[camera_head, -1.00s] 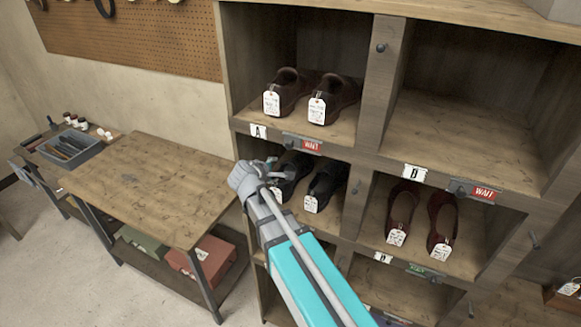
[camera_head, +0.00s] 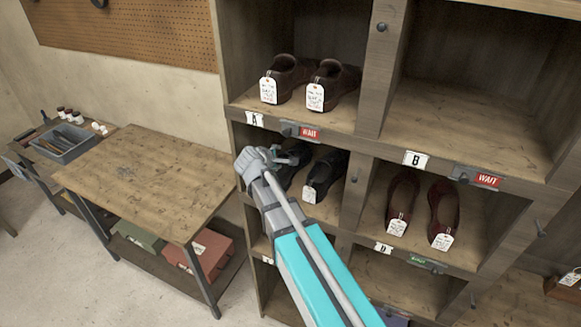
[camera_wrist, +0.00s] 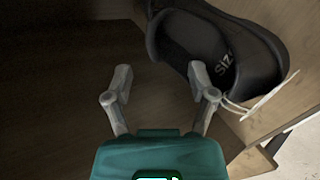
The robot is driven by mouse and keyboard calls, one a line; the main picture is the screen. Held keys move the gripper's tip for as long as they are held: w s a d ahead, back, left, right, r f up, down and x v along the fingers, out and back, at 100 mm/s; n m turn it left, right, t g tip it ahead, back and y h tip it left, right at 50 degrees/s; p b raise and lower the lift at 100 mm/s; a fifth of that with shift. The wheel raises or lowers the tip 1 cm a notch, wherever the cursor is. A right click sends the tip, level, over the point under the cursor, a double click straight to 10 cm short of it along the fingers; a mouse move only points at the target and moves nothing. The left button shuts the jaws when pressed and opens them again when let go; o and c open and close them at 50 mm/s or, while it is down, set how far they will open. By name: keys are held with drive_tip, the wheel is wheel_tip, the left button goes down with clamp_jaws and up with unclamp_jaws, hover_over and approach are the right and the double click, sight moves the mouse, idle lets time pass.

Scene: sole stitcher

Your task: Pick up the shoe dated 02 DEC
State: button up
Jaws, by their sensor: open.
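A pair of black shoes stands in the compartment below A; the right one (camera_head: 324,173) shows its white tag, and the left one (camera_head: 288,172) is partly hidden by my gripper (camera_head: 285,158). In the wrist view, one black shoe (camera_wrist: 225,45) lies to the right, with a string and a tag seen edge-on. My gripper (camera_wrist: 160,78) is open and empty. Its right finger overlaps the shoe's near side; I cannot tell whether it touches. Brown shoes (camera_head: 335,84) stand in A and dark red shoes (camera_head: 402,200) in D, all tagged. No date is legible.
Compartment B (camera_head: 465,115) is empty. Wooden dividers and shelf edges surround the shoes closely. A wooden table (camera_head: 145,180) at left has a clear top, with boxes (camera_head: 205,255) beneath. A grey tray (camera_head: 65,143) sits farther left.

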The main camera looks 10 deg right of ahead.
sight(284, 156)
drive_tip(key=shift+b+x, duration=0.6)
drive_tip(key=shift+x, duration=1.2)
drive_tip(key=shift+b+x, duration=1.3)
drive_tip(key=shift+x, duration=1.35)
drive_tip(key=shift+r, duration=0.1)
clamp_jaws()
